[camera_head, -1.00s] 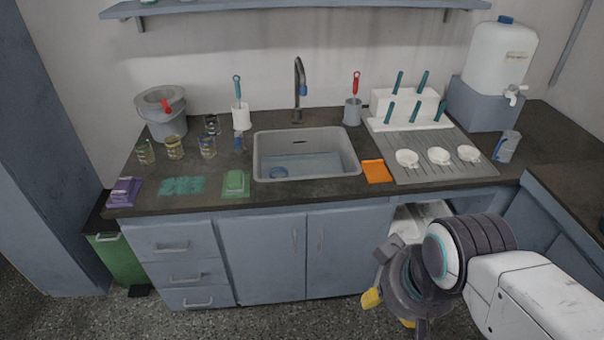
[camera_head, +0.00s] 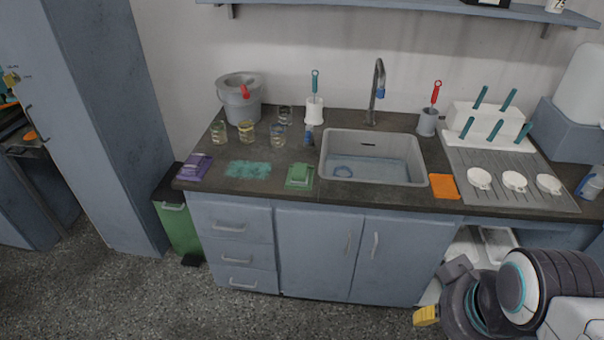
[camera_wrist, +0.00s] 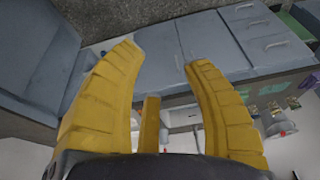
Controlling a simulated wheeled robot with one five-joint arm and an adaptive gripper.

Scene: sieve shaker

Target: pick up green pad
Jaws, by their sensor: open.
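The green pad (camera_head: 299,172) lies on the dark countertop, close to its front edge and just left of the sink. My gripper (camera_head: 427,316) is low at the right in the head view, in front of the cabinets and well away from the pad. Only part of a yellow finger shows there. In the wrist view my gripper (camera_wrist: 160,58) has its yellow fingers spread apart with nothing between them. The wrist view is tilted, with the cabinet fronts beyond the fingers. I cannot tell the green pad for sure in that view.
A teal patch (camera_head: 248,169) and a purple pad (camera_head: 194,167) lie left of the green pad. Several glass beakers (camera_head: 247,132) and a grey bucket (camera_head: 239,104) stand behind. The sink (camera_head: 420,180) and an orange pad (camera_head: 444,187) are to the right. A green bin (camera_head: 179,226) stands on the floor.

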